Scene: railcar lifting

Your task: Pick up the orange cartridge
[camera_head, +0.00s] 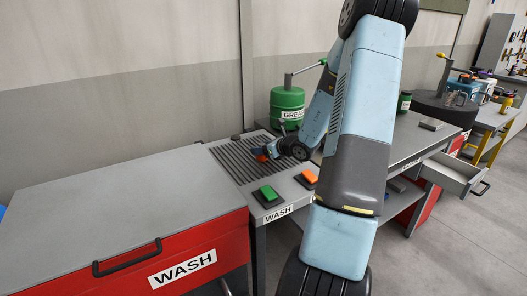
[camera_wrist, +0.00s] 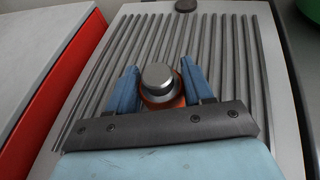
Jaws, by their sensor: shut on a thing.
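The orange cartridge (camera_wrist: 159,82) has a round grey metal cap and an orange body, and stands between the two blue fingers of my gripper (camera_wrist: 159,72) in the wrist view. The fingers are shut on its sides.
Green and orange buttons (camera_head: 269,192) (camera_head: 309,176) sit at the grate's front edge. A red WASH cabinet (camera_head: 160,262) with a grey lid is on the left. A green GREASE drum (camera_head: 287,104) stands behind. A dark round object (camera_wrist: 186,5) lies at the grate's far edge.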

